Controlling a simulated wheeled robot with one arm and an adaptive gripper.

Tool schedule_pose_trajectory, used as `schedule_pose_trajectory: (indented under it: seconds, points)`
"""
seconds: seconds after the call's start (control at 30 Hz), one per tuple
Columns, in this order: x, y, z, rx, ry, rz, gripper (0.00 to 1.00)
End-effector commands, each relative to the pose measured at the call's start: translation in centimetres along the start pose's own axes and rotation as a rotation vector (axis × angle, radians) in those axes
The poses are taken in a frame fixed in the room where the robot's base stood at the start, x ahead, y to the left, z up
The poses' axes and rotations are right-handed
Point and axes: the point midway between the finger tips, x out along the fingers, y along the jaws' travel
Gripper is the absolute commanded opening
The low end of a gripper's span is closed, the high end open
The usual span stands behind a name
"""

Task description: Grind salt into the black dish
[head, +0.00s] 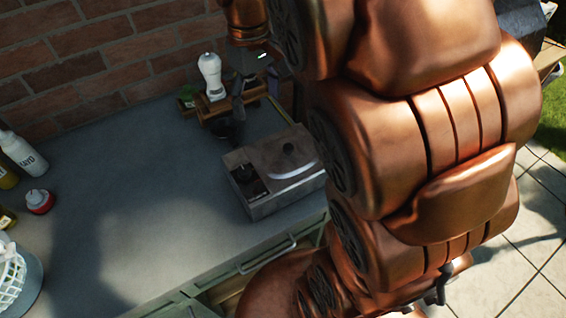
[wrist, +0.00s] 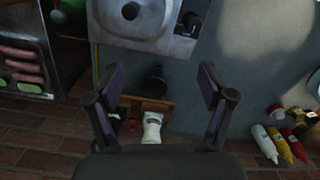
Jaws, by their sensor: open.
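A white grinder (head: 210,75) stands upright on a small wooden rack (head: 217,112) by the brick wall; it also shows in the wrist view (wrist: 152,127). A small black dish (head: 226,131) sits on the counter just in front of the rack; in the wrist view the dark dish (wrist: 155,84) lies between the grinder and the metal burner. My gripper (wrist: 162,85) is open and empty, its fingers spread to either side of the dish and grinder in the picture.
A metal side burner (head: 262,192) with a knob and lid is right of the dish. The counter's middle is clear. A grill with sausages (wrist: 22,60) shows in the wrist view.

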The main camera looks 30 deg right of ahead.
Motion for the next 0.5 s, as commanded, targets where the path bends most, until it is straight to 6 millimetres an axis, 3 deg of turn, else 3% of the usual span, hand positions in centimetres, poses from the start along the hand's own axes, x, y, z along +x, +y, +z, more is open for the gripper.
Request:
schedule_pose_trajectory:
  seconds: [0.5]
  points:
    - [4.3, -2.3, 6.3, 0.121, -0.027, -0.015, 0.81]
